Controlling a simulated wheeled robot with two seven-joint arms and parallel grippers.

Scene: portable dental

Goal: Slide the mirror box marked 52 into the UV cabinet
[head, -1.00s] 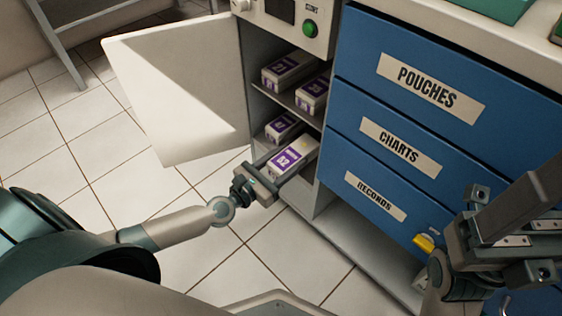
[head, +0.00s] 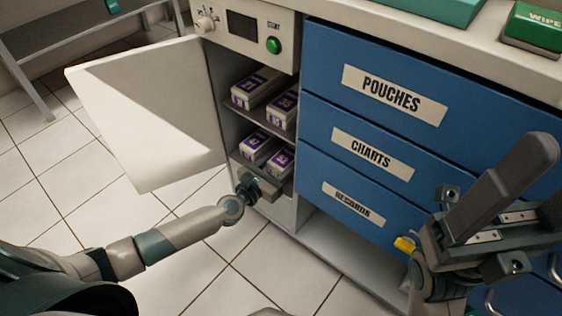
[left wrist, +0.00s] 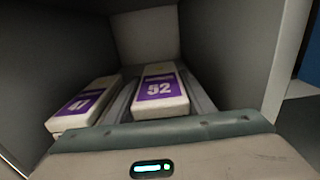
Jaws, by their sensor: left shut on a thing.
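The mirror box marked 52 (head: 281,160) is white with a purple label and lies inside the lower compartment of the UV cabinet (head: 210,80). In the left wrist view the box (left wrist: 160,92) lies lengthwise, its 52 readable, pointing into the compartment. My left gripper (head: 264,180) is at the compartment's mouth, shut on the box, with grey fingers along its sides. The cabinet door (head: 150,125) stands open to the left. My right gripper (head: 510,205) is at the right, empty, its dark fingers apart.
A similar box marked 41 or 47 (left wrist: 80,104) lies close on the left of box 52. Two more boxes (head: 258,88) sit on the shelf above. Blue drawers (head: 375,90) stand right of the cabinet. The tiled floor (head: 200,270) in front is clear.

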